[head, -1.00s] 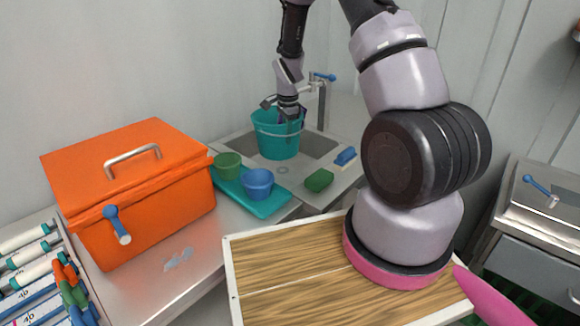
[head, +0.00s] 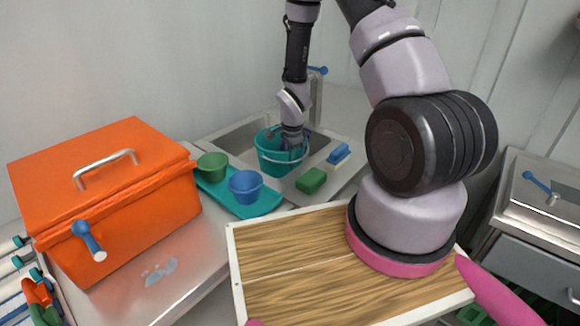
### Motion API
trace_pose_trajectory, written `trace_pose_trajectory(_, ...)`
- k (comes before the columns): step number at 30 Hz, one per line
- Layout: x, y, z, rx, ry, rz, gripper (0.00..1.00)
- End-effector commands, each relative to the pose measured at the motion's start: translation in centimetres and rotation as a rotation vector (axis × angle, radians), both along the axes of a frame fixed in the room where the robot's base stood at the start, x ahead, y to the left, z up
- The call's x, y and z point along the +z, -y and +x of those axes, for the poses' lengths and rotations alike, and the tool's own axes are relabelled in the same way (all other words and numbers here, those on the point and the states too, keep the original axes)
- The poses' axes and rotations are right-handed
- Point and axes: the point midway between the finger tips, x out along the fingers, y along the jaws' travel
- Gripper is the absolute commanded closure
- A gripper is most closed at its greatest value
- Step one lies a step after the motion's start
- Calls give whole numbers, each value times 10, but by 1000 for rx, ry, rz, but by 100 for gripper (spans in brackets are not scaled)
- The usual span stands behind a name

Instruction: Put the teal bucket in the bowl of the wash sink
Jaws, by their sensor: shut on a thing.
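The teal bucket (head: 272,155) is upright, low in the bowl of the wash sink (head: 238,140), near its front right part. The sink's front edge hides part of its lower side, and I cannot tell whether its base touches the bowl's floor. My gripper (head: 293,144) is at the bucket's rim on the right side, shut on it. The fingertips are partly hidden. The white handle hangs across the bucket's front.
A teal tray (head: 240,205) with a green cup (head: 212,166) and a blue cup (head: 245,186) is in front of the sink. A green sponge (head: 311,180) and a blue brush (head: 339,154) lie right of the bowl. An orange cooler (head: 110,190) stands left. A tap (head: 317,95) rises behind.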

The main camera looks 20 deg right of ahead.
Motion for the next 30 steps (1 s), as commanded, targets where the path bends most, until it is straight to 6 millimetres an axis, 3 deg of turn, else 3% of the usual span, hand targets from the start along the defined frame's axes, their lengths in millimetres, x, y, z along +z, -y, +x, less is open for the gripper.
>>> trace_pose_trajectory(3, -17, 0, 0, 2, -1, 0, 100)
trace_pose_trajectory(14, -21, 0, 0, 1, 1, 0, 100)
trace_pose_trajectory(15, -21, 0, 0, 1, 1, 0, 82)
trace_pose_trajectory(17, -21, 0, 0, 1, 1, 0, 63)
trace_pose_trajectory(26, -20, 0, 0, 1, 0, 0, 63)
trace_pose_trajectory(30, -10, 0, 1, 0, 3, 0, 63)
